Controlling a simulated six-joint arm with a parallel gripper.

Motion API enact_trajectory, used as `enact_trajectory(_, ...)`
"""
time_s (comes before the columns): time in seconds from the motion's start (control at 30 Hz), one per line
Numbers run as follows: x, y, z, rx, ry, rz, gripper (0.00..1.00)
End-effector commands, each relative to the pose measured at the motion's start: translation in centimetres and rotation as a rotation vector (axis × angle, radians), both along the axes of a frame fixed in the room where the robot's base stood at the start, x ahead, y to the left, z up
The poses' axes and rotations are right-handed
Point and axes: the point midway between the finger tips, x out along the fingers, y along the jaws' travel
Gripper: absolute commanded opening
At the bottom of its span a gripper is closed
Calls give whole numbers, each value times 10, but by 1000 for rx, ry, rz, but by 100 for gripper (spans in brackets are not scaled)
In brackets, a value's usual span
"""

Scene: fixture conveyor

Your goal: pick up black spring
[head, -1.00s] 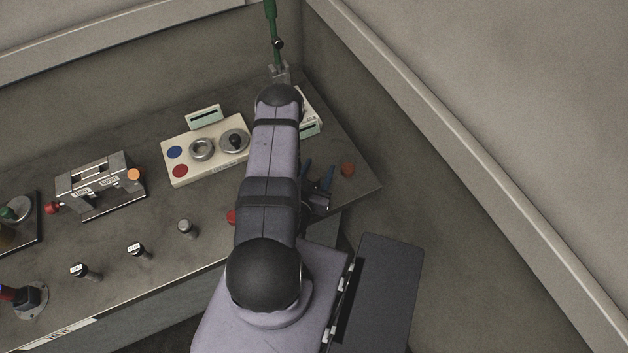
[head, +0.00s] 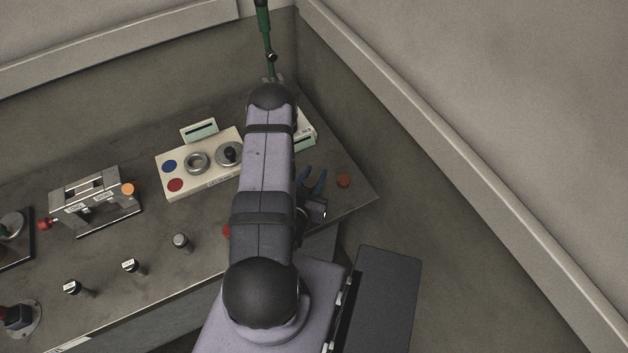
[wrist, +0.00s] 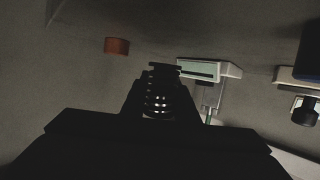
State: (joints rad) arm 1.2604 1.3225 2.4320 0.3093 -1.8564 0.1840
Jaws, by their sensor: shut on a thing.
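In the wrist view my gripper (wrist: 160,90) is shut on the black spring (wrist: 158,103). The dark coils show light glints between the two dark fingers. The spring's lower end is hidden by the gripper body, and the view is too dark to tell its full outline. In the head view my own arm covers the spring and most of the gripper.
A cream panel (head: 207,190) with buttons and a grey clamp fixture (head: 95,203) stand left.

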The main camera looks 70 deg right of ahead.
Motion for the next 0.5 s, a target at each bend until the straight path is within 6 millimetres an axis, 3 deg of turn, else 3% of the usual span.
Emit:
enact_trajectory(0.3,0,0,51,-2,-1,0,5)
enact_trajectory(0.5,0,0,66,1,0,0,5)
